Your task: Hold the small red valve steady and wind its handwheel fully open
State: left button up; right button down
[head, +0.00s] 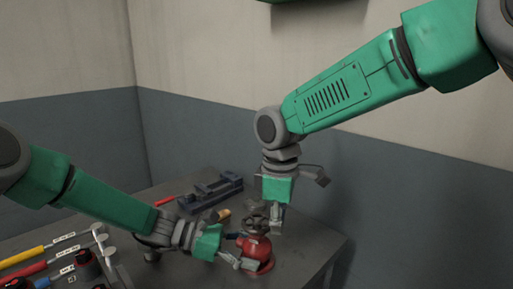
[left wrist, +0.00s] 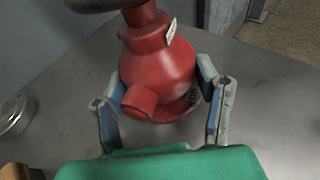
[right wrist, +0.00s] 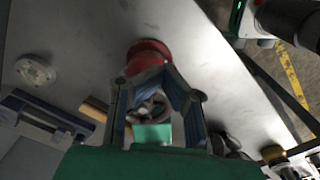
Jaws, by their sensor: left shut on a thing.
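The small red valve (head: 258,251) stands upright on the grey workbench, with a dark handwheel (head: 257,224) on top. My left gripper (head: 244,262) is shut on the red body, low down. In the left wrist view its blue-lined fingers lie on both sides of the valve body (left wrist: 157,72), below the handwheel, which is cut off by the top edge. My right gripper (head: 276,221) points down at the handwheel from above. In the right wrist view its fingers stand apart on either side of the handwheel (right wrist: 150,107). I cannot tell whether they touch its rim.
A dark blue vise-like fixture (head: 211,192) lies on the bench (head: 318,243) behind the valve. Yellow- and red-handled tools (head: 25,256) are at the left. A round pale disc (right wrist: 35,72) shows in the right wrist view. The bench right of the valve is clear.

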pick_arm(q)
jog(key=shift+s, duration=0.1)
pick_arm(e)
jog(key=shift+w+d, duration=0.25)
jog(key=shift+w, duration=0.85)
pick_arm(q)
jog(key=shift+d, duration=0.15)
pick_arm(e)
jog(key=shift+w, duration=0.3)
jog(key=shift+d, duration=0.1)
notch_tip(320, 180, up, 6)
jog(key=shift+d, duration=0.3)
dwell(0.4)
pick_arm(q)
jog(key=o, duration=0.9)
